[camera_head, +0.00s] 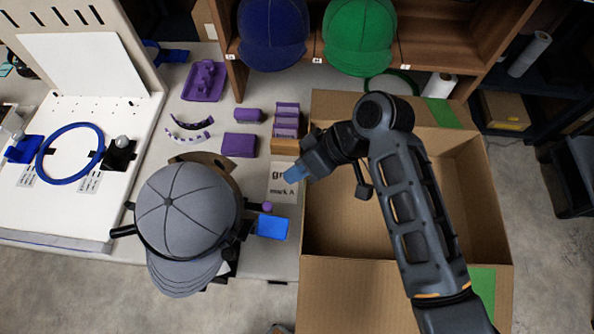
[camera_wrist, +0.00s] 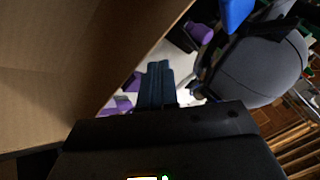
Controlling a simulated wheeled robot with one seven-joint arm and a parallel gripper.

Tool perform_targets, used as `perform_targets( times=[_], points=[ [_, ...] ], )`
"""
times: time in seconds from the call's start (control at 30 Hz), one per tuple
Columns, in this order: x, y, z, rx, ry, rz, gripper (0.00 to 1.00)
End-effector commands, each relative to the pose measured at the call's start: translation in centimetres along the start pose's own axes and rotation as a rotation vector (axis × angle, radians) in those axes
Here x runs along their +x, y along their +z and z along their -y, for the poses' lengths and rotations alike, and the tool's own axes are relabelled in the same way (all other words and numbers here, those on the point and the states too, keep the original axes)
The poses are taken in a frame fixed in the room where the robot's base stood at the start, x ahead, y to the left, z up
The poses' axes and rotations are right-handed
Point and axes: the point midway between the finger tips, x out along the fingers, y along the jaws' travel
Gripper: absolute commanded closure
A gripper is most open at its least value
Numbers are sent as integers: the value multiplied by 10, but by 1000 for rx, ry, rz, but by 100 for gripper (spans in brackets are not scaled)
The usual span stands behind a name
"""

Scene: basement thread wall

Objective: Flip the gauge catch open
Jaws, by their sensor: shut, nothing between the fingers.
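A grey cap (camera_head: 187,205) sits on a dark fixture on the bench. A flat blue tab (camera_head: 272,228) sticks out at the fixture's right side, with a small purple knob (camera_head: 267,207) just above it. I cannot tell for sure which part is the gauge catch. My gripper (camera_head: 293,174) is shut and empty over the bench's right edge, above a printed card, apart from the tab. In the wrist view the shut fingers (camera_wrist: 157,84) point toward the bench. The cap (camera_wrist: 262,70), blue tab (camera_wrist: 236,12) and purple knob (camera_wrist: 200,32) show to their right.
A large open cardboard box (camera_head: 345,225) stands right of the bench, under my arm. Purple parts (camera_head: 240,145) lie behind the cap. A white board with a blue ring (camera_head: 70,155) is at left. A shelf holds blue (camera_head: 272,35) and green (camera_head: 360,38) caps.

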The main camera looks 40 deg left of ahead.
Motion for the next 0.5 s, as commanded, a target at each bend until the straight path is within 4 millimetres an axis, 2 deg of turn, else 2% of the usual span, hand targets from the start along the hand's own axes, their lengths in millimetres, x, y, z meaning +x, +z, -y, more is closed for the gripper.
perform_targets(
  times=[0.5],
  points=[
    [-85,-1,-1,-1,1,-1,100]
  ],
)
